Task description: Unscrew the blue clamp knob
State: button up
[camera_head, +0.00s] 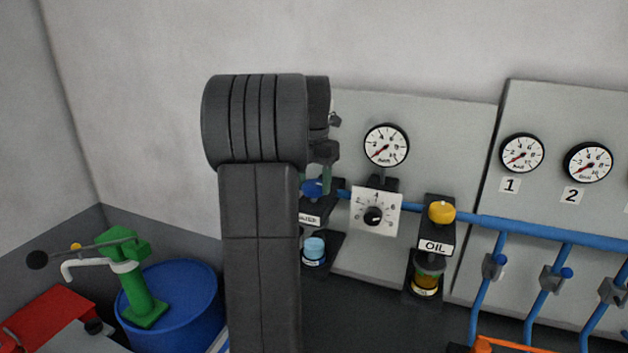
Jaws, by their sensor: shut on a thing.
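The blue clamp knob (313,189) sits on top of a dark wall unit with a partly hidden white label, just right of my arm. My gripper (315,183) comes down from above over the knob. Its visible finger reaches down at the knob's right side, and the gripper appears shut on the knob. My dark arm hides the gripper's left side and part of the unit.
A light blue cup (314,250) is below the knob. To the right are a dial plate (374,213), a yellow knob (442,212) on the OIL unit, gauges (387,145) and a blue pipe (540,232). A green pump (145,290) and blue drum (185,300) stand at lower left.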

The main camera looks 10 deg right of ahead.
aim_at(314, 183)
jog(key=shift+n, duration=0.3)
jog(key=o, duration=1)
notch_tip(314, 183, up, 14)
jog(key=shift+f, duration=0.1)
jog(key=shift+f, duration=0.1)
dwell(0.3)
notch_tip(314, 183, down, 14)
jog(key=shift+r, duration=0.15)
dwell(0.4)
